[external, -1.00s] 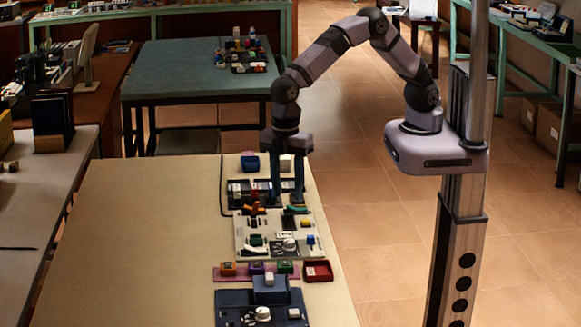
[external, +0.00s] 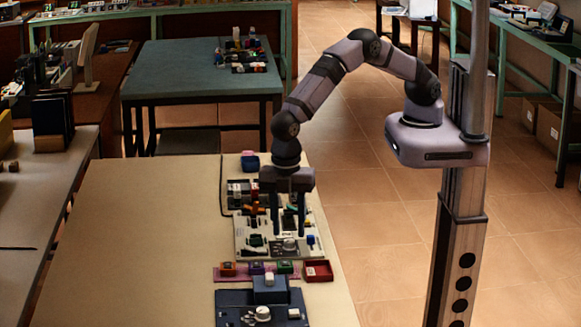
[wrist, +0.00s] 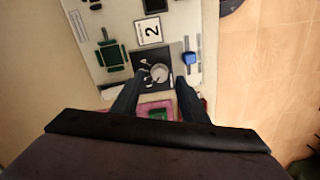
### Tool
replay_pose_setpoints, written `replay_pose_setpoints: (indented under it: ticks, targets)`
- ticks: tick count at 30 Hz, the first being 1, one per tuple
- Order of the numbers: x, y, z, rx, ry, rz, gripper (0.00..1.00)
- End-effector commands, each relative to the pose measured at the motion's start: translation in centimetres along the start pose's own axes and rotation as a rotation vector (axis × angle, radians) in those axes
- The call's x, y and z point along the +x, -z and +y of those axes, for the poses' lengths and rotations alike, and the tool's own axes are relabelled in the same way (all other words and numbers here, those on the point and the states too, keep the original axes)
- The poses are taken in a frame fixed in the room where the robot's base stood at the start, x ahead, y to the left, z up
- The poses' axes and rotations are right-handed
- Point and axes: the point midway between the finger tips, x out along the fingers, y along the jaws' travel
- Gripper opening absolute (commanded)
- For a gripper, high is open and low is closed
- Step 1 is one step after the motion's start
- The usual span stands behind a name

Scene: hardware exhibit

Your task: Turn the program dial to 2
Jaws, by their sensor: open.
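The program dial is a round pale knob (wrist: 159,73) on a dark square of the white panel; small pale marks show at its left. In the external view the dial (external: 289,244) is partly hidden behind my gripper. A card with a printed 2 (wrist: 149,31) sits beside the dial's square. My gripper (external: 288,233) points down over the white panel (external: 246,222), its two dark fingers apart. In the wrist view my gripper (wrist: 160,79) has one finger on each side of the dial. Whether the fingers touch the dial, I cannot tell.
The white panel also bears a green part (wrist: 110,54) and a blue part (wrist: 190,58). A pink strip with coloured blocks (external: 246,278), a red tray (external: 318,271) and a dark blue panel (external: 233,299) lie nearer the camera. The table's left side is clear.

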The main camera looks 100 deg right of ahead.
Motion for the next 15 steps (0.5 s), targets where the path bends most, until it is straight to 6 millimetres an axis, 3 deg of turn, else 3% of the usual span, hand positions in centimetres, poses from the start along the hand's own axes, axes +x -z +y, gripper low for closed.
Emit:
replay_pose_setpoints:
  ticks: [7,15]
  targets:
    - [2.2,0.0,0.0,0.0,0.001,-0.001,0.4]
    - [2.7,0.0,0.0,0.0,0.0,0.001,0.4]
